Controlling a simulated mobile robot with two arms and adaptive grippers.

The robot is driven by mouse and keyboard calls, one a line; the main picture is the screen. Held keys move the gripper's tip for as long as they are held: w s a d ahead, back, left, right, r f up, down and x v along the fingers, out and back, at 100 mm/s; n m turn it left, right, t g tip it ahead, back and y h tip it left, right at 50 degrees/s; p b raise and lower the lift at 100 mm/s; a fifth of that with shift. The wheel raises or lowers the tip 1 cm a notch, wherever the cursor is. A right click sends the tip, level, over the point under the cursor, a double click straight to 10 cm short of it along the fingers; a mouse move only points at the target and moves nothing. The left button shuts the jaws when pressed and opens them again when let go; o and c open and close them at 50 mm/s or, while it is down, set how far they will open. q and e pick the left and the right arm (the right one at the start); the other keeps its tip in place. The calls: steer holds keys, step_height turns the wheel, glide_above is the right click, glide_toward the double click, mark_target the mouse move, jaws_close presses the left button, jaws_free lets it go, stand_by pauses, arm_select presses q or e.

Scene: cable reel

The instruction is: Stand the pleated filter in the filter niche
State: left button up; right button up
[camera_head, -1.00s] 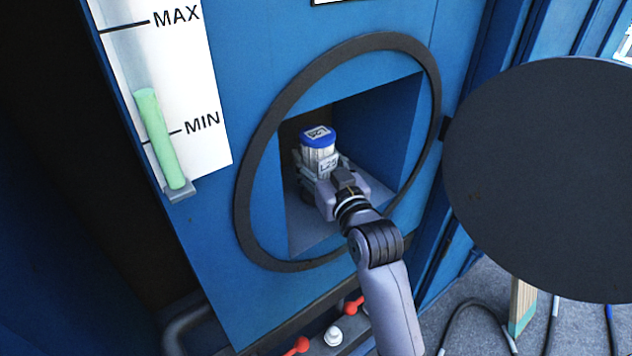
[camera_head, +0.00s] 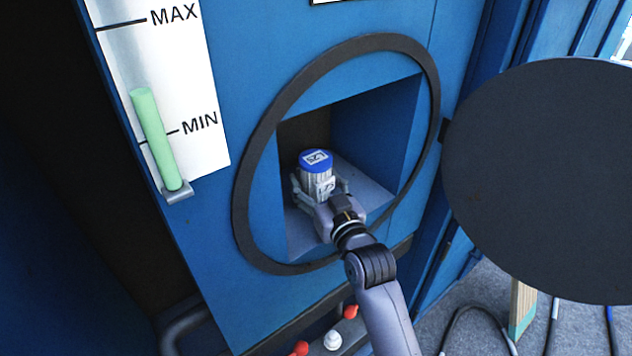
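The pleated filter (camera_head: 316,181) is a white cylinder with a blue cap and a label on top. It stands about upright inside the square filter niche (camera_head: 375,140), near the niche floor. I cannot tell whether its base touches the floor, as my gripper hides it. My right gripper (camera_head: 318,192) reaches in from the front with its fingers on both sides of the filter and is shut on it. My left gripper is not in view.
A dark ring (camera_head: 244,200) frames the niche opening in the blue panel. A round black door (camera_head: 545,180) stands open at right. A level gauge (camera_head: 157,140) is at left. Red and white knobs (camera_head: 333,339) lie below my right arm. The niche floor is bare right of the filter.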

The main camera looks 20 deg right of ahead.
steer(key=shift+o, duration=0.8)
steer(key=shift+s+r, duration=0.1)
steer(key=shift+s, duration=0.05)
steer(key=s+d, duration=0.1)
steer(key=s, duration=1)
steer(key=shift+s+b, duration=0.3)
steer(key=shift+b, duration=0.1)
steer(key=shift+d, duration=0.1)
